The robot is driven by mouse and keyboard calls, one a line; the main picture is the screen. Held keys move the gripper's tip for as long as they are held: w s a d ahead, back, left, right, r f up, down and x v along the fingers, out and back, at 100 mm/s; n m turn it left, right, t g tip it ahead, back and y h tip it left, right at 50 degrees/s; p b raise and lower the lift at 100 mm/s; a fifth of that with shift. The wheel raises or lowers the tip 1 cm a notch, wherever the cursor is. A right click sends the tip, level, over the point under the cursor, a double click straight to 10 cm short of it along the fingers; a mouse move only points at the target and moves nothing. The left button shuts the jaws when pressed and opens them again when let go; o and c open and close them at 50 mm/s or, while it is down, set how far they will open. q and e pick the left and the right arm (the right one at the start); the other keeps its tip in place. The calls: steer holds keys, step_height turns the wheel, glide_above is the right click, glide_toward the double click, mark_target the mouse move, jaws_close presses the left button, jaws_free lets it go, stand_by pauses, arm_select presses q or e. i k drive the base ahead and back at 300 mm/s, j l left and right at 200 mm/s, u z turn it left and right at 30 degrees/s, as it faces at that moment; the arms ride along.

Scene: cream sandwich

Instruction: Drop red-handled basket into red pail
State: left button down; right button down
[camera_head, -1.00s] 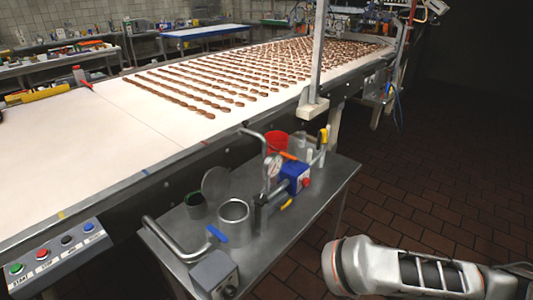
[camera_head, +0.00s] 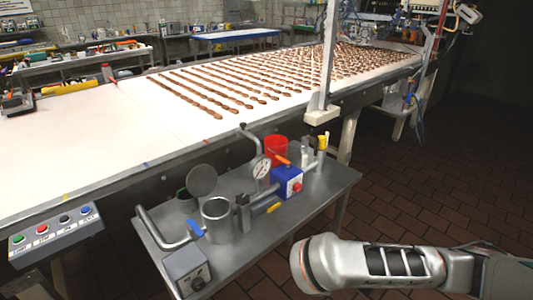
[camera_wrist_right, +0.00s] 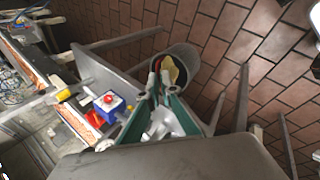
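The red pail (camera_head: 276,147) stands on the small metal table (camera_head: 335,185), behind a blue box with a red knob. In the right wrist view a red patch (camera_wrist_right: 95,117) beside the blue box may be the pail. I cannot make out a red-handled basket for certain. My right arm comes in from the right in the head view, low and in front of the table; its gripper is not shown there. My left gripper is in neither view.
The table carries the blue box (camera_head: 287,183), a metal cup (camera_head: 217,222), a gauge (camera_head: 261,167) and pipes. A conveyor (camera_head: 110,135) with chocolate rows runs behind.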

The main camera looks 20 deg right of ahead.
mark_target(275, 162)
steer(key=l+u, duration=0.25)
steer(key=l, duration=0.2)
steer(key=l+u, duration=0.25)
steer(key=l, duration=0.25)
steer(key=l+u, duration=0.25)
steer(key=l, duration=0.25)
steer(key=k+l+u, duration=0.1)
steer(key=l+u, duration=0.2)
steer(key=l, duration=0.15)
steer(key=k+l+u, duration=0.25)
steer(key=l, duration=0.2)
steer(key=i, duration=0.1)
